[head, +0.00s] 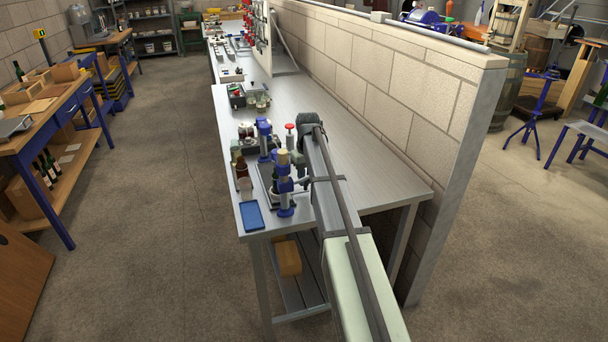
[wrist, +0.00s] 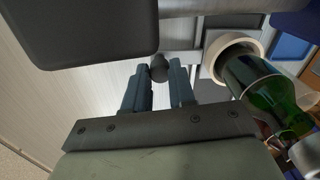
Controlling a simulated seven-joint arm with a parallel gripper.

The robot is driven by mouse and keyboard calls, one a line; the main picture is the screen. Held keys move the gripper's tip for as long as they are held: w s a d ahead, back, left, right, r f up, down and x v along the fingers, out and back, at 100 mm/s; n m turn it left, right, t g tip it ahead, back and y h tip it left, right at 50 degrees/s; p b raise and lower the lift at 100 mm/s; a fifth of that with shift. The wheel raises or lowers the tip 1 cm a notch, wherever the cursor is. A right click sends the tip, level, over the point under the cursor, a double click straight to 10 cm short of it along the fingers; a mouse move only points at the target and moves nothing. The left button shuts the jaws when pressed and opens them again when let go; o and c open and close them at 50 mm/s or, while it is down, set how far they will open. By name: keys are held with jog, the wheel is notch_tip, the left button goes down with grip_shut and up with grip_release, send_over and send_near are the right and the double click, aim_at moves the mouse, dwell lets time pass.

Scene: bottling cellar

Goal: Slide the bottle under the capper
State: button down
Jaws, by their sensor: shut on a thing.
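A green glass bottle (wrist: 262,92) lies across the right of the wrist view, with a cream ring (wrist: 218,58) around or against its upper-left end; I cannot tell which. My gripper (wrist: 158,82) has its two blue fingers around a small dark rounded knob (wrist: 158,68), apart from the bottle. What the knob belongs to is unclear. In the head view, two blue upright devices stand at the bench's left side, a rear one (head: 264,137) and a front one with a cream top (head: 285,186). Which is the capper is unclear. My gripper's fingers are hidden there.
The metal bench (head: 370,184) is clear on its right, up to a block wall (head: 400,90). A blue tray (head: 252,216) lies at the front left corner. A brown bottle (head: 245,187) and a red-topped item (head: 290,129) stand close to the devices.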

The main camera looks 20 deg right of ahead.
jog(key=shift+s, duration=0.5)
jog(key=c, duration=0.9)
grip_release()
jog(key=shift+c, duration=0.2)
jog(key=shift+w+r, duration=0.1)
jog(key=shift+r, duration=0.55)
notch_tip(320, 180, up, 12)
jog(key=shift+d+r, duration=0.2)
jog(key=shift+r, duration=0.05)
